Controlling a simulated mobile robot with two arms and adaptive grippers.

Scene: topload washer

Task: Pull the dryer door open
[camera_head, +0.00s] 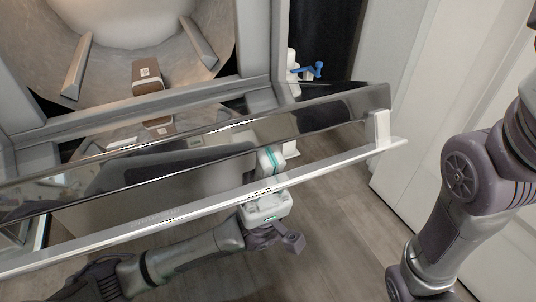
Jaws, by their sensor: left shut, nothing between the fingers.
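The dryer door (330,108) is a dark glossy panel with a pale bar-shaped handle (150,222) along its near side. It stands tilted out from the front, and the round drum opening shows above it. My left gripper (270,161), white with a teal band, is shut and empty. Its fingers overlap the gap between the handle and the door panel, and its body is on the near side of the handle. I cannot tell whether it touches the door. My right arm comes in at the right, but its gripper is out of view.
A brown labelled block (147,76) shows inside the pale drum (120,32). A blue and white fitting (308,70) is just right of the grey machine frame. A white panelled door (430,95) stands at the right. The wood floor (345,220) between is clear.

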